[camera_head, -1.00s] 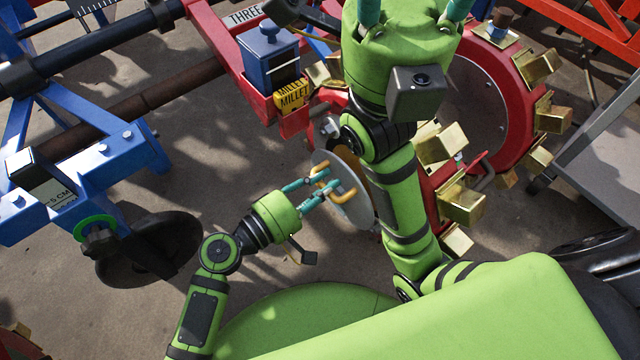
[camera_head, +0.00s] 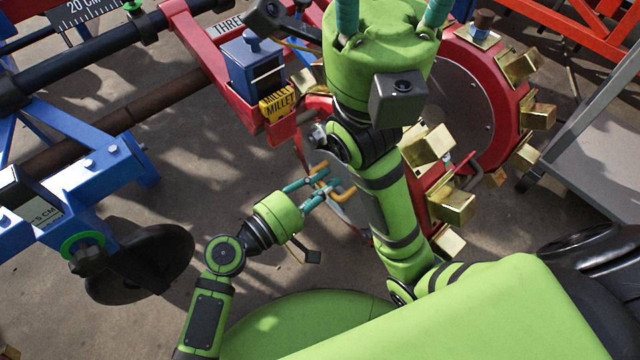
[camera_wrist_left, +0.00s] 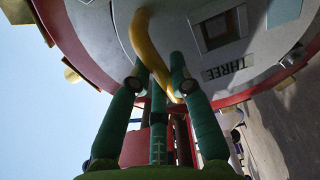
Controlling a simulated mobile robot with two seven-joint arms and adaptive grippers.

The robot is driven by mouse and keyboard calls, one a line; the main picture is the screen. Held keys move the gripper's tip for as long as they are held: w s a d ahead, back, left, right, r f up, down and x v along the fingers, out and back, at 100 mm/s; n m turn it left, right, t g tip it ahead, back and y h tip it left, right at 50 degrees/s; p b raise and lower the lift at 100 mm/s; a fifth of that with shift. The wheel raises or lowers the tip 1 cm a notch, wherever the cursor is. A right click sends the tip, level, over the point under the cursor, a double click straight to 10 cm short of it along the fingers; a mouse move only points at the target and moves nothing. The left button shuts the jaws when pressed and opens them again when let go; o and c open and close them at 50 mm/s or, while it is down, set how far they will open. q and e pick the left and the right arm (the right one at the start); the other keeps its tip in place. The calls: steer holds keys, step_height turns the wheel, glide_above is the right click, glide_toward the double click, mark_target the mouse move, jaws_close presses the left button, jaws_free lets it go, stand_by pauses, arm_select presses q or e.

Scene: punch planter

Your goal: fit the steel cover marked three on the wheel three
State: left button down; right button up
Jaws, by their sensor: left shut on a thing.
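The steel cover (camera_wrist_left: 190,65) is a grey disc with a yellow handle (camera_wrist_left: 152,50), a square window and the mark THREE, upside down in the left wrist view. My left gripper (camera_head: 323,183) is shut on the handle. In the head view the cover (camera_head: 351,208) is mostly hidden behind my right arm. Wheel three (camera_head: 299,150) is red with brass cups; its rim (camera_wrist_left: 85,45) shows around the cover. I cannot tell if the cover is fully seated. My right gripper (camera_head: 391,18) is raised at the top; its fingertips are out of frame.
Blue planter parts (camera_head: 80,165) are at the left. Bare ground lies between.

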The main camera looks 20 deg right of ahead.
arm_select(q)
steer(key=shift+x, duration=0.8)
steer(key=c, duration=1.1)
jaws_free()
steer(key=shift+r, duration=0.15)
steer(key=shift+o, duration=0.2)
steer(key=shift+a, duration=0.1)
